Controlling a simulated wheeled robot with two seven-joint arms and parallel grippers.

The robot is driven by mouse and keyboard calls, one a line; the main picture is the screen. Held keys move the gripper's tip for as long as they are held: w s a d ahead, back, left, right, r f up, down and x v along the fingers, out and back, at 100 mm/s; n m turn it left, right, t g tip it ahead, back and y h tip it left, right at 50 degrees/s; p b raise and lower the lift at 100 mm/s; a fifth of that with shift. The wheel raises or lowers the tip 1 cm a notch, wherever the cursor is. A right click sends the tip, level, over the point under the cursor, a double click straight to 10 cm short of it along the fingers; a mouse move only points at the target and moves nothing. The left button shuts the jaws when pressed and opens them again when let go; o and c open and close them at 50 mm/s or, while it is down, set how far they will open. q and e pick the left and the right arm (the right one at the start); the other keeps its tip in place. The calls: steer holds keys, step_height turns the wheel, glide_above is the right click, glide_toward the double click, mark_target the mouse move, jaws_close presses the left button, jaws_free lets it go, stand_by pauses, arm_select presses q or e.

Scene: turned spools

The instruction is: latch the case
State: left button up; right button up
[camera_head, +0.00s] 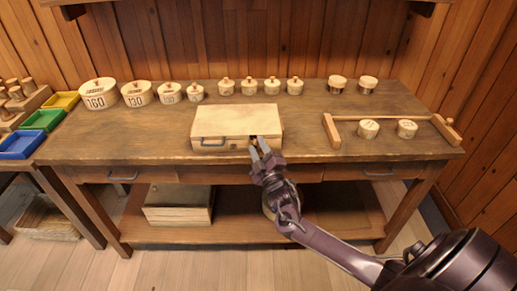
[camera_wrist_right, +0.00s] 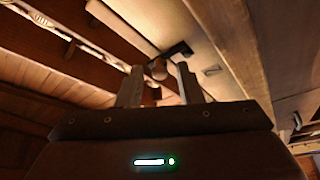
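The case (camera_head: 225,120) is a pale wooden box with its lid down, near the front edge of the workbench. A blue-grey handle (camera_head: 211,142) is on its front, left of centre. My right gripper (camera_head: 259,147) is at the right part of the case's front. In the right wrist view its two fingers (camera_wrist_right: 158,87) are apart, with nothing clearly held. A brown knob (camera_wrist_right: 157,69) beside a dark bracket (camera_wrist_right: 177,50) shows just beyond the gap between the fingertips. Whether they touch it I cannot tell. The gripper partly hides the case's front. My left gripper is not in view.
Several lidded round canisters (camera_head: 137,94) line the back of the workbench (camera_head: 310,125). A wooden rail frame (camera_head: 385,119) and two small round pots (camera_head: 368,129) are at right. Coloured trays (camera_head: 42,120) stand at left. A box (camera_head: 178,205) is on the lower shelf.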

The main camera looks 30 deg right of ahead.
steer(key=b+v, duration=0.1)
steer(key=v, duration=0.6)
steer(key=shift+s, duration=0.4)
stand_by(0.3)
steer(key=s+a+f+m+g, duration=0.1)
steer(key=s+f+g, duration=0.3)
steer(key=f, duration=0.7)
steer(key=s+f+m+g+y, duration=0.1)
steer(key=s+f+m+g, duration=0.15)
steer(key=s+f, duration=0.65)
steer(key=s+a+f+g, duration=0.15)
steer(key=f+g, duration=0.25)
steer(key=f, duration=1)
steer(key=s+a+f+m+g+y, duration=0.1)
steer(key=s+a+f+g, duration=0.2)
steer(key=s, duration=0.7)
steer(key=s+a+f+m+g+y, duration=0.1)
steer(key=s+a+f+g, duration=0.1)
steer(key=s+f, duration=0.6)
steer(key=s+a+f+m+g+y, duration=0.1)
steer(key=s+a+f+g, duration=0.2)
steer(key=s, duration=0.9)
steer(key=shift+a+f+g, duration=0.2)
steer(key=shift+a+f, duration=0.35)
steer(key=shift+f, duration=0.2)
steer(key=shift+a+f+g, duration=0.15)
steer(key=shift+a+f, duration=0.4)
steer(key=shift+f, duration=0.15)
